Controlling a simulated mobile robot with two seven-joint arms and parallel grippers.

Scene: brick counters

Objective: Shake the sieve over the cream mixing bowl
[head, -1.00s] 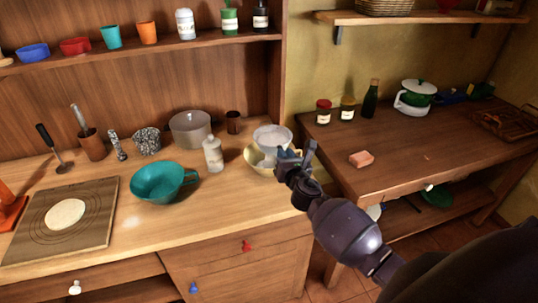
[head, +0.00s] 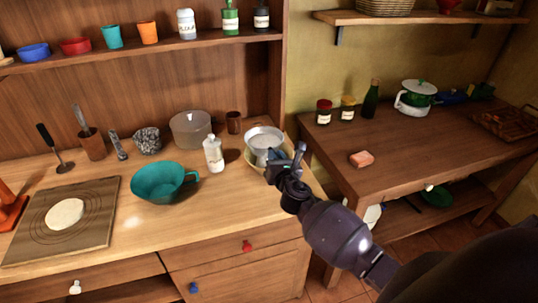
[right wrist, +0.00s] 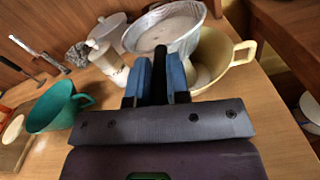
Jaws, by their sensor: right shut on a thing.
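The sieve (head: 264,138) is a pale metal mesh bowl with white powder inside. In the right wrist view the sieve (right wrist: 165,28) is tilted and over the left part of the cream mixing bowl (right wrist: 240,54). In the head view the cream mixing bowl (head: 252,161) is mostly hidden behind the sieve and my gripper. White powder shows inside the bowl in the right wrist view. My right gripper (head: 286,162) is shut on the sieve's dark handle; its blue fingers (right wrist: 161,78) also show in the right wrist view. My left gripper is in neither view.
A white bottle (head: 213,155) and a teal bowl (head: 163,183) stand to the left of the cream bowl. A grey container (head: 190,129) and a brown cup (head: 234,122) are behind. A board with dough (head: 100,240) lies at far left.

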